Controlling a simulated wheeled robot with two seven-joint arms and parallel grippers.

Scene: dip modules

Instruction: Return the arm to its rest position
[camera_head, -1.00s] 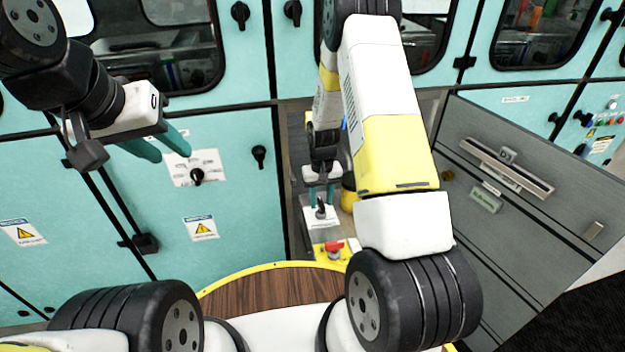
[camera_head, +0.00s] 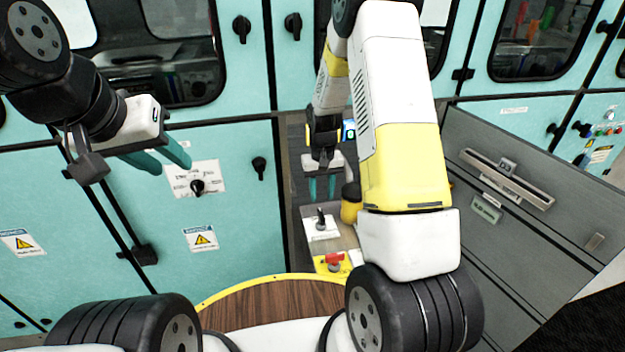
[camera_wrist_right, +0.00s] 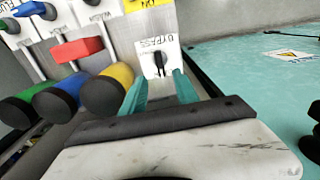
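My right gripper (camera_head: 321,188) hangs in the gap between the teal cabinets and the grey panel. Its two teal fingers point down, apart, with nothing between them. Below the fingertips and apart from them is a black switch (camera_head: 321,218) on a white plate. The right wrist view shows this switch (camera_wrist_right: 160,62), with a plate reading "BYPASS", beyond the open right fingers (camera_wrist_right: 160,82). My left gripper (camera_head: 173,165) is at the left in front of a teal cabinet. Its teal fingers are apart and empty.
A red handle on a yellow plate (camera_head: 334,262) is below the switch. The right wrist view shows blue (camera_wrist_right: 55,105), green and yellow pipe ends beside the panel. Teal cabinets (camera_head: 235,215) stand at the left and a grey panel (camera_head: 500,230) at the right, leaving a narrow gap.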

